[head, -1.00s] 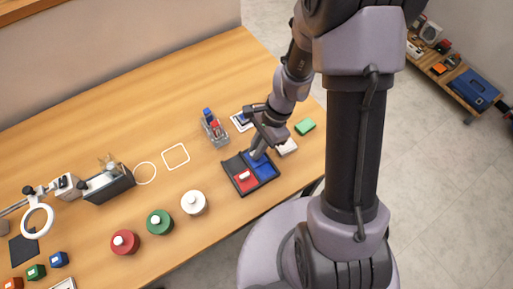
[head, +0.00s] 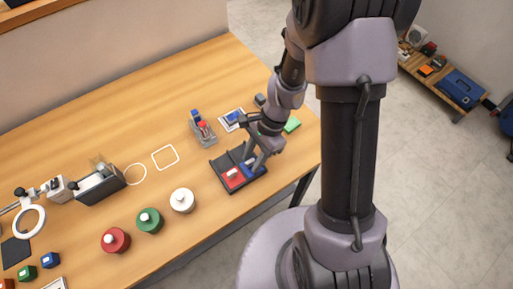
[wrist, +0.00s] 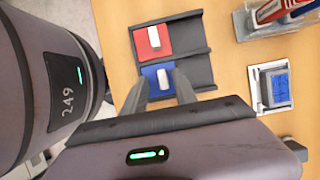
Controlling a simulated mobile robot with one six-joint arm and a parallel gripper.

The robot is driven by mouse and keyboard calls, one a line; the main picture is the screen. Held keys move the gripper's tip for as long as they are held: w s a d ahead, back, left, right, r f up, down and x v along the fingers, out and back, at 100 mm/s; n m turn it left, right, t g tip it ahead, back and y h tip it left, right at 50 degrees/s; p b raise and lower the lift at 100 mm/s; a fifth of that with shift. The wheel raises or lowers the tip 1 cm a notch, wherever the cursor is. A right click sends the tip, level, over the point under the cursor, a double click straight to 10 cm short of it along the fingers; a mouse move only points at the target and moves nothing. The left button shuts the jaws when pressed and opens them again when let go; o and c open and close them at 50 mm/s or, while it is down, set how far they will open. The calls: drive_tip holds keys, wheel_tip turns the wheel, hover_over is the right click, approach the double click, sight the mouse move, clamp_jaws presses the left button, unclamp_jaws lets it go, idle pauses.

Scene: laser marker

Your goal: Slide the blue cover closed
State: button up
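The dark two-lane tray (head: 231,191) lies on the table near its front edge. The red cover (head: 233,177) and the blue cover (head: 256,175) sit side by side in it, each with a white handle. In the wrist view the red cover (wrist: 152,41) and blue cover (wrist: 151,72) are at the left end of their lanes, with dark open lane to their right. My gripper (wrist: 162,86) is open over the blue cover, its fingers apart on either side of the blue cover's handle (wrist: 164,78). The head view shows my gripper (head: 254,166) low over the tray. Finger contact is unclear.
A clear holder (head: 203,134) with red and blue items stands behind the tray. A framed blue pad (head: 231,118) and green block (head: 292,125) lie near my arm. White (head: 182,201), green (head: 150,221) and red (head: 115,240) round pieces stand left of the tray.

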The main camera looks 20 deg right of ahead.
drive_tip(key=p+v, duration=0.6)
drive_tip(key=v, duration=1)
drive_tip(key=shift+r, duration=0.4)
drive_tip(key=shift+w+d, duration=0.1)
drive_tip(key=s+a+r+n+t+h+b, duration=0.2)
drive_tip(key=s+a+r+n+t+b, duration=0.5)
drive_tip(key=s+n+b, duration=0.2)
drive_tip(key=s+n, duration=0.1)
drive_tip(key=s, duration=0.1)
drive_tip(key=shift+s+r+n+b, duration=0.25)
drive_tip(key=shift+r+n+b, duration=0.05)
drive_tip(key=shift+r+b, duration=0.1)
idle(1.2)
